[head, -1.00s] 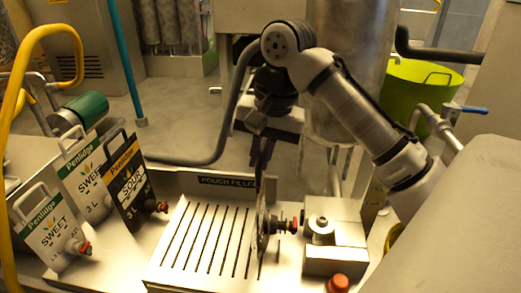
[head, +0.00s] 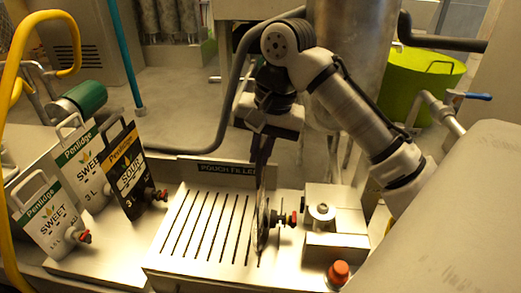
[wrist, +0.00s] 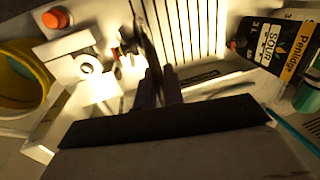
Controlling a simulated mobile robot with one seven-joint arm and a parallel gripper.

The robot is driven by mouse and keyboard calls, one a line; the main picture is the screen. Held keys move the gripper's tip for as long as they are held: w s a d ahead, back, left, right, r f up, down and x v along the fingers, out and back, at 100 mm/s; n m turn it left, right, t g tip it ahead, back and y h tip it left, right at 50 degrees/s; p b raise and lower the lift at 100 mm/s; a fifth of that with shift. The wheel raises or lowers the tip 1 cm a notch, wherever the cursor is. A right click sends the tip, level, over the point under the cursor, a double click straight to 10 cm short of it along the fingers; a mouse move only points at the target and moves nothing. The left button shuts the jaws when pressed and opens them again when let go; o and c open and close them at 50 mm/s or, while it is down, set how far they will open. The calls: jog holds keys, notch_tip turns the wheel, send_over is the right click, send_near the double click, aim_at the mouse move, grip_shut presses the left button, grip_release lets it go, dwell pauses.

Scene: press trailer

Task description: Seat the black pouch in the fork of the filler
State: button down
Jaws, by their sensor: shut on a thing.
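My gripper (head: 263,143) points down over the filler and is shut on a thin dark pouch (head: 262,225), seen nearly edge-on. The pouch hangs upright; its label cannot be read. Its spout with a red tip (head: 292,218) points right, toward the filler's metal block (head: 337,226). In the wrist view the fingers (wrist: 158,90) close on the pouch (wrist: 143,35), with the red-tipped spout (wrist: 116,52) on its left. The fork is hard to make out around the spout, and I cannot tell whether the spout touches it.
A black SOUR pouch (head: 128,178) and two white SWEET pouches (head: 82,165) (head: 48,220) stand at the left. A slotted tray (head: 205,228) lies left of the held pouch. A red-orange button (head: 338,272) sits at the front right. A green tub (head: 425,85) stands behind.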

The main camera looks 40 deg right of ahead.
jog(key=shift+f, duration=0.6)
jog(key=c, duration=1.4)
grip_release()
jog(key=shift+c, duration=0.2)
jog(key=shift+r, duration=0.1)
notch_tip(320, 180, up, 13)
jog(key=s+d, duration=0.1)
jog(key=s, duration=0.1)
jog(key=shift+d+r, duration=0.2)
jog(key=shift+d, duration=0.15)
